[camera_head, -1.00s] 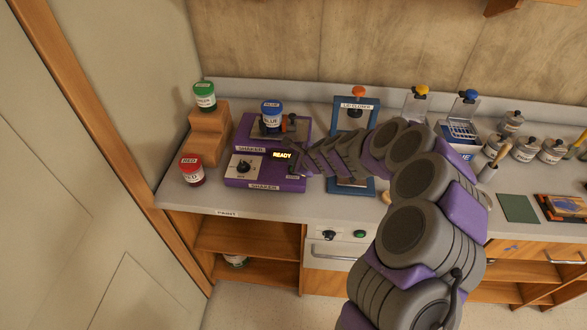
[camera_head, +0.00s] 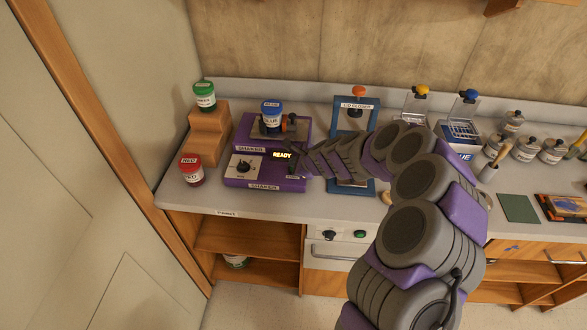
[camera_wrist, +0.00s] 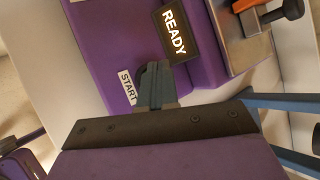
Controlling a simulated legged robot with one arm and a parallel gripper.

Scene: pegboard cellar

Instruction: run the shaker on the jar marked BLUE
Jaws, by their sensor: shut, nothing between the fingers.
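The jar marked BLUE (camera_head: 271,116), with a blue lid, stands upright on the rear platform of the purple shaker (camera_head: 237,182). An orange-knobbed clamp (camera_head: 290,121) is beside the jar; I cannot tell whether it touches it. The shaker's front has a dial (camera_head: 243,168) and a lit display (camera_head: 282,155) reading READY. In the wrist view the display (camera_wrist: 174,33) is beyond the fingertips, and a START label (camera_wrist: 127,87) is just left of them. My gripper (camera_wrist: 154,72) is shut and empty, at the shaker's front right by START. Its fingers hide any button there; contact is unclear.
A green-lidded jar (camera_head: 205,96) stands on wooden steps (camera_head: 208,135), with the RED jar (camera_head: 192,170) in front. Right of the shaker is the blue lid closer (camera_head: 356,105), partly behind my arm. Several grey-lidded jars (camera_head: 525,149) stand farther right.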

